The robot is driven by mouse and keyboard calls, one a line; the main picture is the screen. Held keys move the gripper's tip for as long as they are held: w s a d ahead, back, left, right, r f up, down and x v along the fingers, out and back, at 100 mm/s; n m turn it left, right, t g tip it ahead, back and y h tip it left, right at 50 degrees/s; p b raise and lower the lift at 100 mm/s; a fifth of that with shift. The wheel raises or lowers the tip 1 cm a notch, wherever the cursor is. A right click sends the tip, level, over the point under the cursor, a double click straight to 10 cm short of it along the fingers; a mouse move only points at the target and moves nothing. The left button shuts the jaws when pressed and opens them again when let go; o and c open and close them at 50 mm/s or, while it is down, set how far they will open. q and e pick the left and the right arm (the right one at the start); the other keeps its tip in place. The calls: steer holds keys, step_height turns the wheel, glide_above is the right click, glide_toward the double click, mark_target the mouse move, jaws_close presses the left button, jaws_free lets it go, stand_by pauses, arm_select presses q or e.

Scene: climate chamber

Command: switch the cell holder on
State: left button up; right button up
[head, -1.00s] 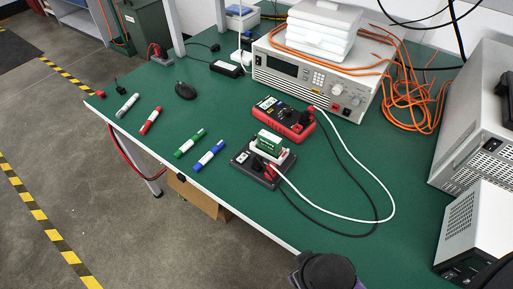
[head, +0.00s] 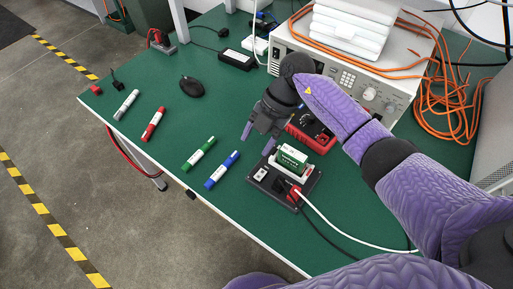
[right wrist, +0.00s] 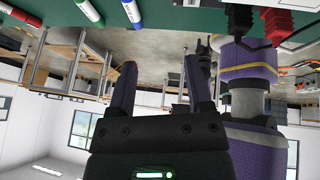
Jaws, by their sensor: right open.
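The cell holder (head: 309,186) is a black base on the green bench, holding a green and white cell (head: 291,158). A small pale switch (head: 261,174) sits at its left end, and its position is too small to tell. Red and black plugs with leads are at its front. My right gripper (head: 257,140) is open and empty, pointing down above the bench, behind and left of the holder. In the right wrist view its two fingers (right wrist: 163,75) are apart with nothing between them.
A red multimeter (head: 311,135) is partly hidden behind my right gripper. Green (head: 198,154) and blue (head: 222,170) markers lie left of the holder. A power supply (head: 345,75) with orange cable stands behind. The bench's front edge is close to the holder.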

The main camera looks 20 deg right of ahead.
mark_target(260, 174)
steer(key=d+h, duration=0.2)
steer(key=d, duration=0.1)
steer(key=shift+d+f+m+g, duration=0.1)
steer(key=shift+d+m+g, duration=0.1)
steer(key=shift+m+g, duration=0.2)
steer(key=b+x, duration=0.3)
steer(key=x, duration=0.6)
steer(key=shift+s, duration=0.15)
arm_select(q)
steer(key=f, duration=0.1)
steer(key=s+a+f, duration=0.1)
steer(key=s+f, duration=0.1)
steer(key=shift+a+g, duration=0.3)
arm_select(e)
steer(key=shift+a, duration=0.1)
jaws_close()
arm_select(q)
steer(key=shift+w+d, duration=0.1)
steer(key=shift+w, duration=0.1)
